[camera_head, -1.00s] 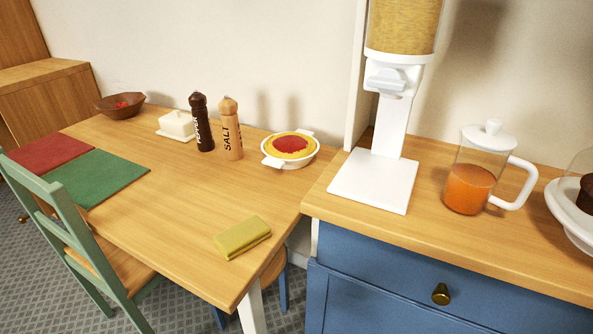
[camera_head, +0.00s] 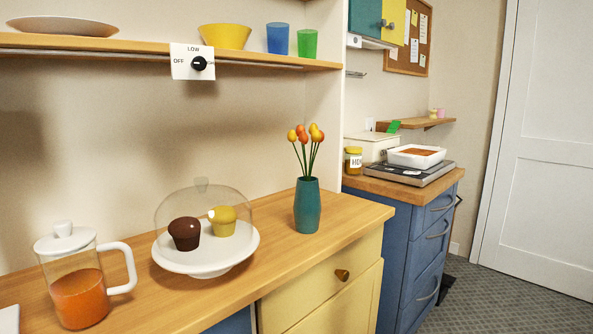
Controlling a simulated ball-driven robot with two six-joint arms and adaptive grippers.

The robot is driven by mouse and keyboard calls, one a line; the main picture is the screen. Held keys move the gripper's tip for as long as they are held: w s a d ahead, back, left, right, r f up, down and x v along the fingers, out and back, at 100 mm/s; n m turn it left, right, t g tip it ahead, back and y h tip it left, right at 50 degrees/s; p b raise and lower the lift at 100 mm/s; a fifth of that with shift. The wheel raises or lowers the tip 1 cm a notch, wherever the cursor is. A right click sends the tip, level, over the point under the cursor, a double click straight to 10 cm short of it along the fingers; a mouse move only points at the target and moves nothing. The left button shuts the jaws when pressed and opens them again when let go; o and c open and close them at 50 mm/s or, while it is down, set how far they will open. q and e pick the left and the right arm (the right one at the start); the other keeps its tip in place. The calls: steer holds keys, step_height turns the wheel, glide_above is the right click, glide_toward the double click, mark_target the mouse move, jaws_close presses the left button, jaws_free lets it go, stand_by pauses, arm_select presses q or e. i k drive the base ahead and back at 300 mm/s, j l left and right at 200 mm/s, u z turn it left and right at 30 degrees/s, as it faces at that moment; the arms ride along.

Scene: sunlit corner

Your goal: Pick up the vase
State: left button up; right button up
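A teal vase (camera_head: 307,206) stands upright on the wooden counter (camera_head: 345,215), near its right end. It holds several orange and yellow tulips (camera_head: 306,137) on green stems. Neither of my grippers shows in the view, so their state cannot be seen.
Left of the vase is a white cake stand (camera_head: 200,264) with a clear dome over two muffins. A lidded glass jug (camera_head: 78,285) of orange drink stands further left. A shelf (camera_head: 150,48) hangs above. Grey floor (camera_head: 500,300) is clear at lower right.

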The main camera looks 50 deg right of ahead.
mark_target(306, 203)
steer(key=l+z, duration=0.1)
steer(key=z, duration=1.4)
